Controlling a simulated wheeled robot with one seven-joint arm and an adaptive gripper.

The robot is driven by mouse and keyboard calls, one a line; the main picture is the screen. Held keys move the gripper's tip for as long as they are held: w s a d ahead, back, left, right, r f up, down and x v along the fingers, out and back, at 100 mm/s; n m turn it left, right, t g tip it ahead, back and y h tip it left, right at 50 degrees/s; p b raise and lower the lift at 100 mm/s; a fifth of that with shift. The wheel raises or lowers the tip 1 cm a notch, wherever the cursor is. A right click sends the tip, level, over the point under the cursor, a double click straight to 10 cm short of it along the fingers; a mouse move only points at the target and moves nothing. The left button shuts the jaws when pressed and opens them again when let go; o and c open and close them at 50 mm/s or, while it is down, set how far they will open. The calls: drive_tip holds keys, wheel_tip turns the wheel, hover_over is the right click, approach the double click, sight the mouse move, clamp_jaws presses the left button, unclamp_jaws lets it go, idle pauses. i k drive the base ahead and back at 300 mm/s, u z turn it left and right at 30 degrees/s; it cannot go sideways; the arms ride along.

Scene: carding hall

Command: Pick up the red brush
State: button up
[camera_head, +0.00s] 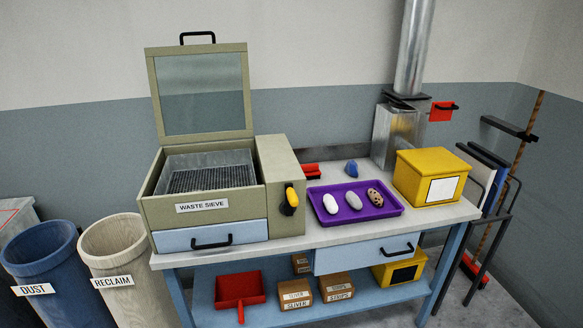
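A small red brush (311,172) with a dark part along it lies on the grey worktop (285,245), towards the back. It is just right of the waste sieve machine and behind the left end of the purple tray (325,216). Its lower left part is close to the machine's side, and I cannot tell whether they touch. My gripper is not in view.
The waste sieve (160,215) has its lid raised. The purple tray holds three egg-shaped lumps. A blue lump (351,168) lies right of the brush; a yellow box (432,176) stands farther right. A red dustpan (238,288) lies on the lower shelf.

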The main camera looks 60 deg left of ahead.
sight(312, 170)
drive_tip(key=u, duration=1.55)
